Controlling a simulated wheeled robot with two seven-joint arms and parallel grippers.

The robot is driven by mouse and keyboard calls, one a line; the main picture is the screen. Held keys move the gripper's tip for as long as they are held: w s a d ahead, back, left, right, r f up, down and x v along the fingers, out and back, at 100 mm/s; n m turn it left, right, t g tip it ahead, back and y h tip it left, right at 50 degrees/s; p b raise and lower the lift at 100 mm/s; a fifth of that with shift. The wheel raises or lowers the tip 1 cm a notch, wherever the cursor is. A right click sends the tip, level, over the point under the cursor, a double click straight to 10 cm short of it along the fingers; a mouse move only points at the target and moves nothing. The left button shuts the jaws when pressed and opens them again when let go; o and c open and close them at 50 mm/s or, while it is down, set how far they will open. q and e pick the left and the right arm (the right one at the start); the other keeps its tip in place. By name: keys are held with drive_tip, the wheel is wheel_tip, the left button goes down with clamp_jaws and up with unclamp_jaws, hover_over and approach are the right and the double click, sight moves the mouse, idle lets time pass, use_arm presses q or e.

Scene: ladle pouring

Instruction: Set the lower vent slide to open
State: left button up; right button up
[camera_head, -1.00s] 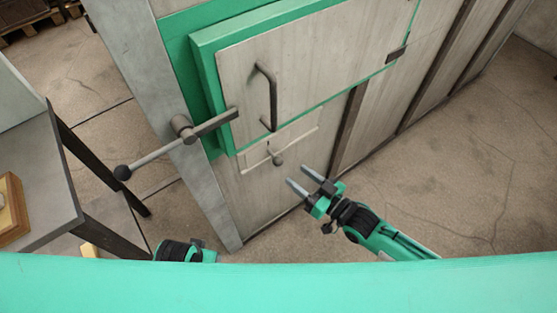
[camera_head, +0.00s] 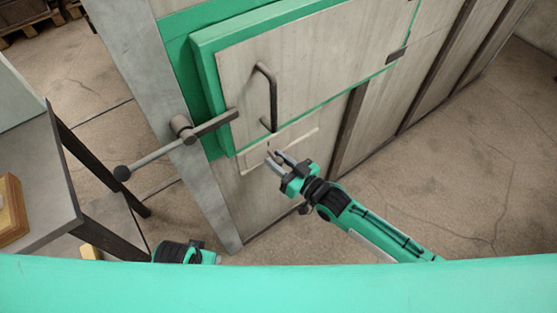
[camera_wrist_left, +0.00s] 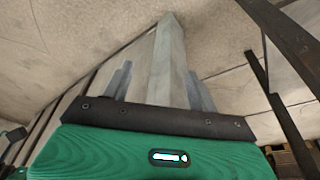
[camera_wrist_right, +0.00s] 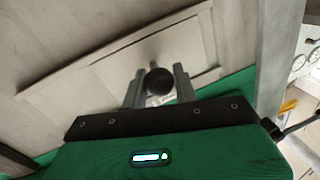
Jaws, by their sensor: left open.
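In the head view the knob is hidden by my right gripper (camera_head: 274,155). My right fingers, seen in the right wrist view (camera_wrist_right: 158,88), sit close on both sides of the knob and look shut on it. My left gripper (camera_wrist_left: 160,85) is open and empty, low beside the grey corner post; in the head view only part of its arm shows.
A bent door handle (camera_head: 270,95) stands out just above the slide. A latch lever with a ball end (camera_head: 122,172) sticks out left of the door. A grey table (camera_head: 45,190) stands at the left. The floor at right is clear.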

sight(289, 137)
clamp_jaws()
drive_tip(key=shift+w+d, duration=0.1)
drive_tip(key=w+d, duration=0.1)
drive_tip(key=d, duration=0.1)
drive_tip(key=w+d+b, duration=0.1)
drive_tip(key=w+d, duration=0.2)
drive_tip(key=d, duration=0.1)
drive_tip(key=shift+w+f+b, duration=0.1)
drive_tip(key=shift+w+b, duration=0.1)
drive_tip(key=shift+b, duration=0.1)
use_arm(q)
drive_tip(key=v, duration=0.3)
drive_tip(key=shift+w+r, duration=0.3)
drive_tip(key=shift+r, duration=0.05)
use_arm(e)
drive_tip(key=shift+w+d, duration=0.2)
drive_tip(key=shift+d, duration=0.1)
drive_tip(key=o, duration=0.7)
unclamp_jaws()
drive_tip(key=shift+d, duration=0.1)
use_arm(q)
drive_tip(key=shift+d, duration=0.1)
drive_tip(key=shift+w+f, duration=0.2)
drive_tip(key=shift+f, duration=0.45)
use_arm(e)
drive_tip(key=v, duration=1.4)
